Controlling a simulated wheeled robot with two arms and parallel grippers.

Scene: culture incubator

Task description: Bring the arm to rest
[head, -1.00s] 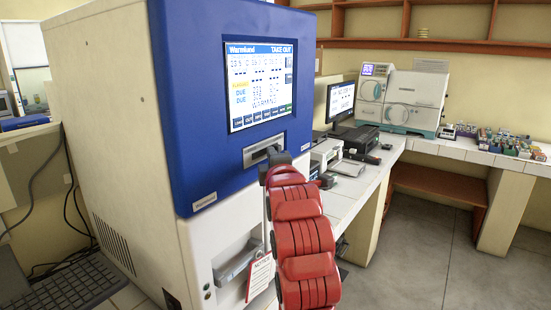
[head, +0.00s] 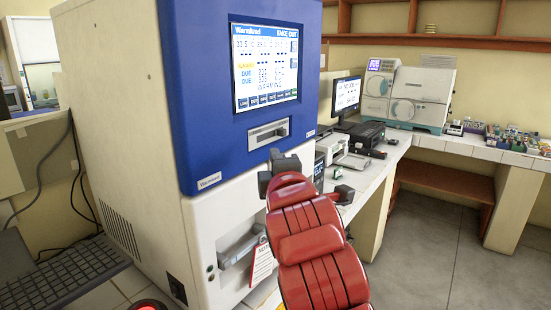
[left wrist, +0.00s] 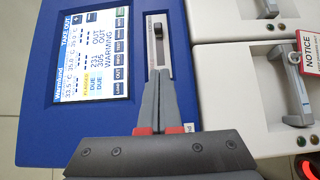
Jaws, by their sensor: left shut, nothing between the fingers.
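The incubator is a tall white cabinet with a blue upper front (head: 205,100). Its lit screen (head: 265,68) reads "TAKE OUT" at the top and "WARMING" lower down. Below the screen is a slot panel (head: 268,132). My left gripper (head: 277,168) is in front of the incubator, below the slot in the head view, with its fingers mostly hidden by my red arm. In the left wrist view the left gripper (left wrist: 163,76) is shut and empty, its fingertips overlapping the slot panel (left wrist: 157,48) in the picture. My right gripper is in neither view.
A lower handle (head: 240,250) with a red-and-white notice tag (head: 261,263) is close beside my left arm. A keyboard (head: 70,275) lies at lower left. A bench (head: 380,175) with a monitor (head: 344,97) and instruments runs along the right. Floor (head: 430,260) at right is clear.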

